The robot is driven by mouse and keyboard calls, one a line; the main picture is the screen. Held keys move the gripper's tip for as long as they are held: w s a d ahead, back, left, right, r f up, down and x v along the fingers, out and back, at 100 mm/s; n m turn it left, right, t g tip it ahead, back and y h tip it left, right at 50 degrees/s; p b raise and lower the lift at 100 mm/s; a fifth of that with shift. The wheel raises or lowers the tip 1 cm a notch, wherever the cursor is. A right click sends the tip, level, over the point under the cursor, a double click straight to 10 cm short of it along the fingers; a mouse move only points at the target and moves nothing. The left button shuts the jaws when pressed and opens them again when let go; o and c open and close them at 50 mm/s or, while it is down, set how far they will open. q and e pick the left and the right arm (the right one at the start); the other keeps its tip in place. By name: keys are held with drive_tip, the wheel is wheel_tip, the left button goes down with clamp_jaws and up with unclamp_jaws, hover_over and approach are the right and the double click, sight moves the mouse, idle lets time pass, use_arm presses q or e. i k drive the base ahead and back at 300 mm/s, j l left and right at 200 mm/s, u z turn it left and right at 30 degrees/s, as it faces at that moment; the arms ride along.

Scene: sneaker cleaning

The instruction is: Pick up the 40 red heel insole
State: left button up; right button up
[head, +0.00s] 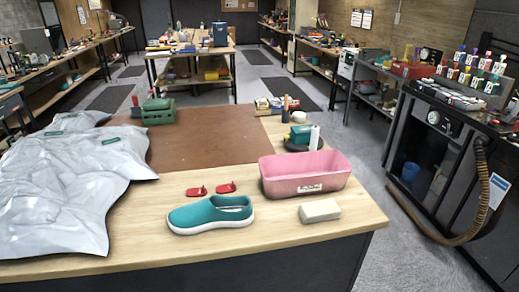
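Two small red pieces lie side by side on the wooden bench, the left red heel insole (196,191) and the right red heel insole (226,188). Any size number on them is too small to read, so I cannot tell which is the 40. Both lie just behind a teal sneaker (211,215) with a white sole, with clear wood around them. Neither of my grippers is in the head view, and nothing is touching the insoles.
A pink tub (305,187) stands right of the insoles, with a pale block (319,210) before it. A brown mat (205,147) lies behind. Crumpled grey plastic bags (65,205) cover the left side. A green toolbox (157,114) and small bottles stand farther back.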

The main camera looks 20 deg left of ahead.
sight(199, 192)
drive_tip(key=i+j+u, duration=0.2)
drive_tip(key=i+u, duration=0.3)
drive_tip(key=i+j+u, duration=0.1)
drive_tip(key=i+u, duration=0.2)
drive_tip(key=u, duration=0.2)
